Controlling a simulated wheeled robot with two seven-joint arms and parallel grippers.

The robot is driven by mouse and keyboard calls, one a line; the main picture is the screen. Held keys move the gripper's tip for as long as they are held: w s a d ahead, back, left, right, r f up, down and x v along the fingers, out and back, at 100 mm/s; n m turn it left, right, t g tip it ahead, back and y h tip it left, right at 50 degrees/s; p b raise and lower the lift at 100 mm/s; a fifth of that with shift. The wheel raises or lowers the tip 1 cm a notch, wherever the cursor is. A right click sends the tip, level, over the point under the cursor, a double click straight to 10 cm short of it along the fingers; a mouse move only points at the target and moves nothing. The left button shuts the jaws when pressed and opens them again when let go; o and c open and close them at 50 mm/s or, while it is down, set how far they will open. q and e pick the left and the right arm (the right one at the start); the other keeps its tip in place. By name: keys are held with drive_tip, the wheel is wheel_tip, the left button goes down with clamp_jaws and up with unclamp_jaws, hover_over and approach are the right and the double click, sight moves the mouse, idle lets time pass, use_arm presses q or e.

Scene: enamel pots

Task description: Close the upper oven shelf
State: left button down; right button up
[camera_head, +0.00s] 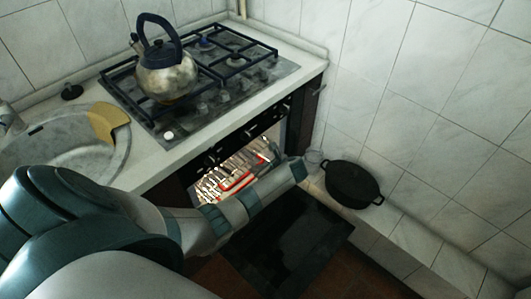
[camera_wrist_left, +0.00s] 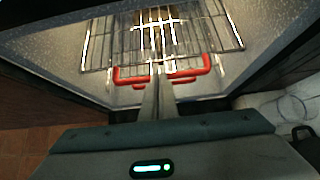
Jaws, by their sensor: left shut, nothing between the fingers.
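The oven (camera_head: 237,165) is open and lit inside, below the hob. A wire shelf (camera_wrist_left: 100,55) with a red front handle (camera_wrist_left: 133,77) shows in the left wrist view; the red handle (camera_head: 238,181) also shows in the head view. Another bright wire rack lies deeper inside, and I cannot tell for sure which level is which. My left gripper (camera_wrist_left: 160,82) is shut and empty, its fingertips at the middle of the red handle, hiding part of it. I cannot tell whether they touch. In the head view my left arm hides part of the oven. My right gripper is out of view.
The dark oven door (camera_head: 290,245) hangs open in front of the oven. A black pot (camera_head: 355,184) and a glass jar (camera_head: 313,161) stand on the tiled ledge at the right. A kettle (camera_head: 166,76) stands on the hob (camera_head: 240,92). A sink (camera_head: 55,150) is at the left.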

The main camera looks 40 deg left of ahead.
use_arm(q)
drive_tip(key=v, duration=0.7)
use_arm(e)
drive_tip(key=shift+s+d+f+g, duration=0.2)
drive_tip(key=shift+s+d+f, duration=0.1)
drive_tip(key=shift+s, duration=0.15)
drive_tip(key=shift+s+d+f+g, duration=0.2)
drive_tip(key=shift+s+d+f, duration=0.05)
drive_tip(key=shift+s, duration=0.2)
use_arm(q)
drive_tip(key=shift+r, duration=0.1)
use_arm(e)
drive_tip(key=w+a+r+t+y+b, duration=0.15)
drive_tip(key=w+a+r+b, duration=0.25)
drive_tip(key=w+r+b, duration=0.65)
use_arm(q)
drive_tip(key=w+a+f+n+y+b, duration=0.2)
drive_tip(key=w+f+n+b, duration=0.3)
drive_tip(key=n+b, duration=0.7)
wheel_tip(320, 180, down, 2)
drive_tip(key=n, duration=0.6)
drive_tip(key=shift+a, duration=0.35)
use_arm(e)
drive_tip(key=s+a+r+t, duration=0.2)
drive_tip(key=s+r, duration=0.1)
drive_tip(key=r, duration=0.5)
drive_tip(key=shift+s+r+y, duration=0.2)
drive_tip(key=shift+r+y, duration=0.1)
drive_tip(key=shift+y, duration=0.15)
